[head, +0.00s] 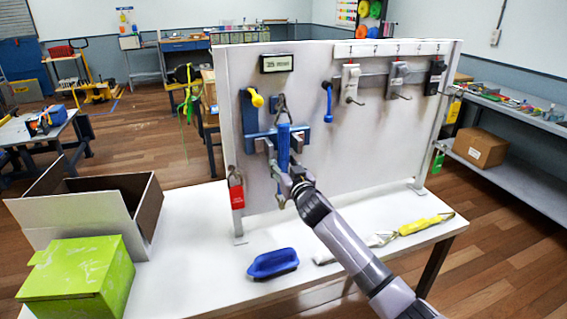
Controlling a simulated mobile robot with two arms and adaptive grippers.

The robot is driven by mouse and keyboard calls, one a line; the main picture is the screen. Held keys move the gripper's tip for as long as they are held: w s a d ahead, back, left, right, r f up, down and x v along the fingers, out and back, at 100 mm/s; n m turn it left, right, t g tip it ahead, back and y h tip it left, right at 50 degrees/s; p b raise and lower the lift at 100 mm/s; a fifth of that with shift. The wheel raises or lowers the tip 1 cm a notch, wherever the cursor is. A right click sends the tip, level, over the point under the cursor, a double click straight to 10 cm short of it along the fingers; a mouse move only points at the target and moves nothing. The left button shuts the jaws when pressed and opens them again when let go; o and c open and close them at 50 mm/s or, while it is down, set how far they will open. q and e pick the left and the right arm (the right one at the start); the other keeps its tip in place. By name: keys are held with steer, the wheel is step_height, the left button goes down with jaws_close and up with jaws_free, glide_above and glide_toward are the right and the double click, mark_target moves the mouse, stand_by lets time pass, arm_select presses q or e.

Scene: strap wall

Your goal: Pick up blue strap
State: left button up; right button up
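The blue strap (283,147) hangs upright on the white panel (330,160), below a metal clip and in front of a blue bracket (252,141). My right gripper (281,143) reaches up to it from the lower right. Its fingers stand apart, one to the left and one to the right of the strap, and look open. I cannot tell whether they touch the strap. The lower end of the strap is partly hidden by the gripper. My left gripper is not in view.
Yellow-tipped (256,98) and blue (328,100) handles and several grey or black fittings are on the panel. A red-tagged item (237,193) hangs at its left edge. A blue brush-like item (273,263), yellow tool (425,225), green box (78,278) and open carton (75,220) occupy the table.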

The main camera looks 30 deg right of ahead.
jaws_close()
stand_by(0.3)
steer(key=shift+r, duration=0.1)
